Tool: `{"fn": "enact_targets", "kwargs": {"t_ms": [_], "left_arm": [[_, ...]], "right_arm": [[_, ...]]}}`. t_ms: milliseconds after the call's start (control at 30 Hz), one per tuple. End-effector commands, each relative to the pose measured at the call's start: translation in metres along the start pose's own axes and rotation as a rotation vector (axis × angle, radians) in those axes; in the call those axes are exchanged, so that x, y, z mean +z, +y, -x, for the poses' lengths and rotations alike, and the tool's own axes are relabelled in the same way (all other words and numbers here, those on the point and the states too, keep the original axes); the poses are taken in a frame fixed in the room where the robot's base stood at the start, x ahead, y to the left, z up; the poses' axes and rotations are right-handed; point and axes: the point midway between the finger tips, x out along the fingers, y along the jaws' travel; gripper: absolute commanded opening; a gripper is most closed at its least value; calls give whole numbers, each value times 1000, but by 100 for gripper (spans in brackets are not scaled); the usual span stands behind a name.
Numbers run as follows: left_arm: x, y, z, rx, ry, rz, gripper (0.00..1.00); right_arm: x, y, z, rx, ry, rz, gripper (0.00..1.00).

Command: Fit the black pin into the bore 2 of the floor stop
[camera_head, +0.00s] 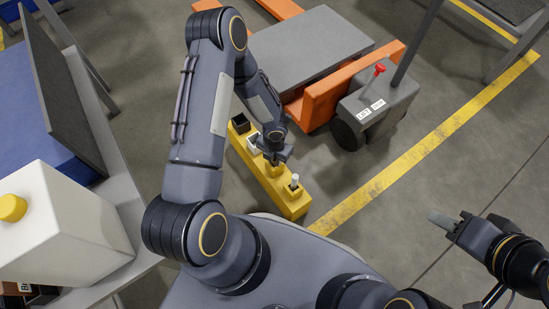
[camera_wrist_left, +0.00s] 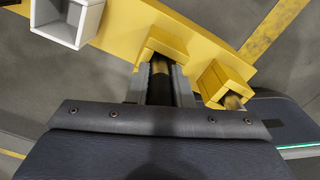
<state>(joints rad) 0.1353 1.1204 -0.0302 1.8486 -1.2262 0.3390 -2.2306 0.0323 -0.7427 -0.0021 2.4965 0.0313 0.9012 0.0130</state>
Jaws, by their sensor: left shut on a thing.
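The yellow floor stop (camera_head: 292,207) lies on the floor as a long bar with several square sockets in a row. My left gripper (camera_head: 276,155) is above it. In the left wrist view, my left gripper (camera_wrist_left: 161,84) is shut on the dark pin (camera_wrist_left: 159,88), which has a brass-coloured band. The pin's far end is at a yellow socket (camera_wrist_left: 168,47); I cannot tell whether it is inside.
A white square socket (camera_wrist_left: 66,25) and a black socket (camera_head: 239,122) stand further along the bar. An orange and grey cart (camera_head: 310,47) stands behind the stop. A table with a white canister (camera_head: 75,225) is at left. Open floor lies to the right.

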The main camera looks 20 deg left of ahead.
Motion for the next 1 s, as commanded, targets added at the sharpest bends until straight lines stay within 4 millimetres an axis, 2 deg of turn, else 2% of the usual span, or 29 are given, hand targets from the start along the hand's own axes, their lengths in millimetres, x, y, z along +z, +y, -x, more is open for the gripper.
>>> {"fn": "enact_targets", "kwargs": {"t_ms": [133,167,333,667,767,1000], "left_arm": [[0,0,-4,0,0,0,0],[0,0,-4,0,1,0,21],[0,0,-3,0,1,1,41],[0,0,3,0,0,0,41],[0,0,15,0,-1,1,41],[1,0,69,0,-2,3,41]], "right_arm": [[1,1,-2,0,0,0,36],[1,1,-2,0,0,0,36],[1,1,-2,0,0,0,36],[-1,-1,2,0,0,0,36],[-4,-4,8,0,0,0,36],[-15,-14,30,0,0,0,36]]}}
